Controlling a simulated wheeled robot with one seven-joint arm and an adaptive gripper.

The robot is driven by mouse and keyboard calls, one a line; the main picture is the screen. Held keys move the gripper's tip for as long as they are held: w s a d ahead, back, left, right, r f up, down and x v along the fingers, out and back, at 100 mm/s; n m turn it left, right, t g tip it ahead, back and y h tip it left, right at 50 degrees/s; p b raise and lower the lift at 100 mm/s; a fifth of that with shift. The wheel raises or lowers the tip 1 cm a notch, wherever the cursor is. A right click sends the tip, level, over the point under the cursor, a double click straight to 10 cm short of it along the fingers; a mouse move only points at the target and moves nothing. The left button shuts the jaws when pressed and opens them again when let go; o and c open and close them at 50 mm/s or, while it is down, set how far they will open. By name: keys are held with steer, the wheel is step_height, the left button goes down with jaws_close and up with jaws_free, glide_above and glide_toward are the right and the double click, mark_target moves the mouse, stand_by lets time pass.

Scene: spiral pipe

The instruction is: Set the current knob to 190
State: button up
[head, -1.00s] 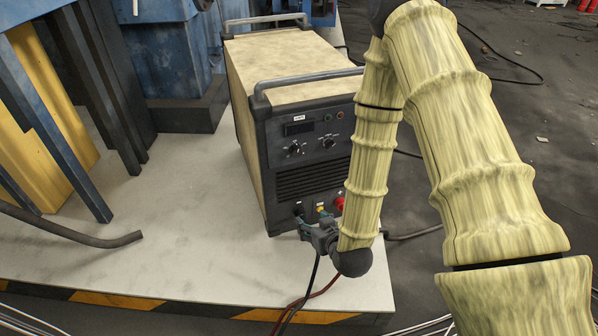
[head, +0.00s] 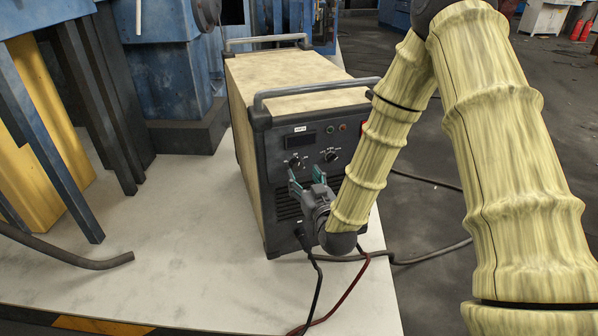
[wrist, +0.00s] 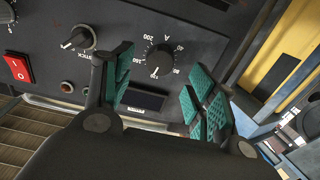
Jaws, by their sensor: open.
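The current knob is a black dial with a white pointer line. In the wrist view the current knob (wrist: 159,59) has a white number scale marked A and 200 around it, and its pointer faces the bottom of that picture; the exact value is too small to read. In the head view the current knob (head: 296,162) is the left one on the dark front panel of the welding machine (head: 290,92). My gripper (head: 305,178) is open just in front of and below it. In the wrist view my gripper (wrist: 163,88) has its teal fingers spread either side of the knob, apparently not touching it.
A second knob (wrist: 77,38) and a red rocker switch (wrist: 18,68) are left of it in the wrist view. A small dark display (head: 300,140) is above the current knob. Cables (head: 350,288) hang below my gripper.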

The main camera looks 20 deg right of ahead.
mark_target(298, 168)
steer(key=shift+w+a, duration=0.1)
steer(key=shift+w, duration=2.15)
steer(key=shift+c, duration=0.4)
steer(key=c, duration=0.9)
